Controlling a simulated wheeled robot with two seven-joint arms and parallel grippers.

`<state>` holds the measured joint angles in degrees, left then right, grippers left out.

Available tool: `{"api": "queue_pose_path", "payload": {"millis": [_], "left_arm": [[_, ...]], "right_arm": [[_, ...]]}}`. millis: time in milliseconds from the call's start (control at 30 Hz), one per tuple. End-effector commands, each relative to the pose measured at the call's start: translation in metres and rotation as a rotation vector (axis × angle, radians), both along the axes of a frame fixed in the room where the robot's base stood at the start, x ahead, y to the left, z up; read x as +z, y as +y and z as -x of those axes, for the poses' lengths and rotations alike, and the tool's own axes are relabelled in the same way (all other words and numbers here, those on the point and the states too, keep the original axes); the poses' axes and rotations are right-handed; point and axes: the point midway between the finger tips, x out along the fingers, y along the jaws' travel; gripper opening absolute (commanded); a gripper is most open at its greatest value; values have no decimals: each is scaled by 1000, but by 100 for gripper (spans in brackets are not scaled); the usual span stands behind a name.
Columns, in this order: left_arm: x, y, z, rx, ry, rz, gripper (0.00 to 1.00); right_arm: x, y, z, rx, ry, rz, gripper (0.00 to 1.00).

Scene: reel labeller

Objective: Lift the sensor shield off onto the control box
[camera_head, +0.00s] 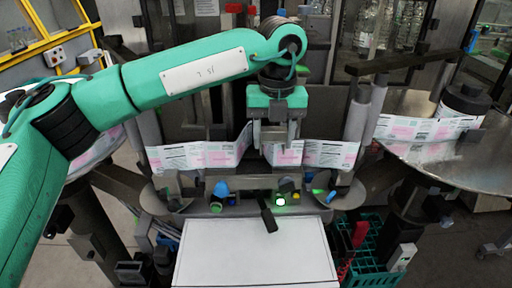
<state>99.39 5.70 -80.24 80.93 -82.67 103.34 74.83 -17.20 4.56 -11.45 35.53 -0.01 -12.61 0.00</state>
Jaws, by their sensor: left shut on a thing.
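My left gripper (276,140) comes in from the upper left and points down in front of the label strip (330,154). It is shut on a small grey piece, which I take to be the sensor shield; the fingers hide most of it, and I cannot tell whether it touches the machine below. A large white flat-topped box (255,258), which looks like the control box, stands at the bottom middle. A dark handle-like part (267,214) lies over its far edge. My right gripper is not in view.
A reel plate (470,160) is at the right. A green crate (375,255) stands right of the box. The white top is mostly clear.

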Motion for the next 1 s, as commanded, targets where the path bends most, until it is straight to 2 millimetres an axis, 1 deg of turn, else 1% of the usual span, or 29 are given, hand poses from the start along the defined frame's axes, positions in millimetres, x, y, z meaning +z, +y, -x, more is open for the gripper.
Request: {"api": "queue_pose_path", "payload": {"millis": [167, 1000], "left_arm": [[11, -5, 0, -1, 0, 28, 22], [61, -4, 0, -1, 1, 26, 22]], "right_arm": [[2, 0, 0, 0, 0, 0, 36], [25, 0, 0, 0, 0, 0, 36]]}}
